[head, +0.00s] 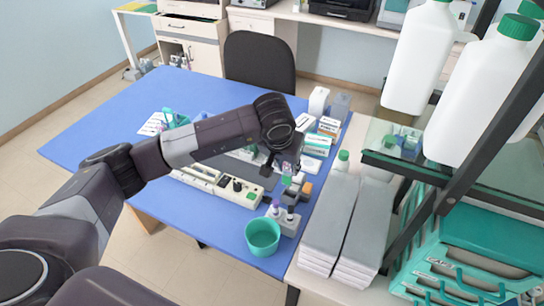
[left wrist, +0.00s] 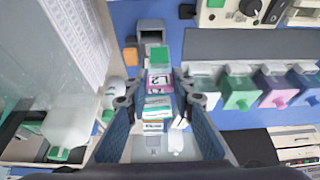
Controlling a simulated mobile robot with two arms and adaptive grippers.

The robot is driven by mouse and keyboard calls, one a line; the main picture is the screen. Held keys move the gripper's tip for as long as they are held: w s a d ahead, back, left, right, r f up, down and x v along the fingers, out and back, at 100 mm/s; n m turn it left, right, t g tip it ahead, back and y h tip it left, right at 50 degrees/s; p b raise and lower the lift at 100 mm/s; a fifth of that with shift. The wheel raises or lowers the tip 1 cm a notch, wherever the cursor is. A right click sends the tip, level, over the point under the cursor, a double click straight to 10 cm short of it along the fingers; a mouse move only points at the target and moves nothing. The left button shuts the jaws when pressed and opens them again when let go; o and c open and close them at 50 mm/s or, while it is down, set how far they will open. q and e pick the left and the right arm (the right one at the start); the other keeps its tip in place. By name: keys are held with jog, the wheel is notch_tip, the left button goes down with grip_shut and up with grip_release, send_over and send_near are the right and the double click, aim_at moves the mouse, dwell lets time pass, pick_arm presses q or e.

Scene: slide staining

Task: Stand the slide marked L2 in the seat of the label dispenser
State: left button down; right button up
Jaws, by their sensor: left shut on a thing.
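My left gripper (left wrist: 157,98) is shut on a slide (left wrist: 160,83) with a pink label marked L2, held between its fingertips. In the head view the left gripper (head: 284,164) hangs over the right part of the blue table, and the slide is too small to read there. A small grey unit with a slot (left wrist: 151,32) stands beyond the slide in the left wrist view, apart from it, with an orange block (left wrist: 130,57) beside it. It seems to be the label dispenser; its seat is not clear. My right gripper is not in view.
Staining jars with green (left wrist: 240,92), pink (left wrist: 275,90) and blue tops stand in a row right of the gripper. A cream control unit (head: 240,192), a teal cup (head: 262,236) and grey-topped stacks (head: 331,220) stand nearby. A shelf with large white bottles (head: 419,57) is at right.

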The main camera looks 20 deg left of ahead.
aim_at(291, 184)
pick_arm(q)
jog(key=shift+s+d, duration=0.1)
jog(key=shift+d, duration=0.6)
jog(key=shift+f+b, duration=0.35)
jog(key=shift+f, duration=0.45)
jog(key=shift+f+b, duration=0.65)
jog(key=shift+f, duration=1.1)
jog(key=shift+f+b, duration=0.9)
jog(key=shift+b, duration=0.15)
jog(key=shift+f+b, duration=0.3)
jog(key=shift+b, duration=0.15)
jog(key=c, duration=1.6)
grip_release()
jog(key=shift+r, duration=0.1)
jog(key=v, duration=1.1)
jog(key=shift+r, duration=0.45)
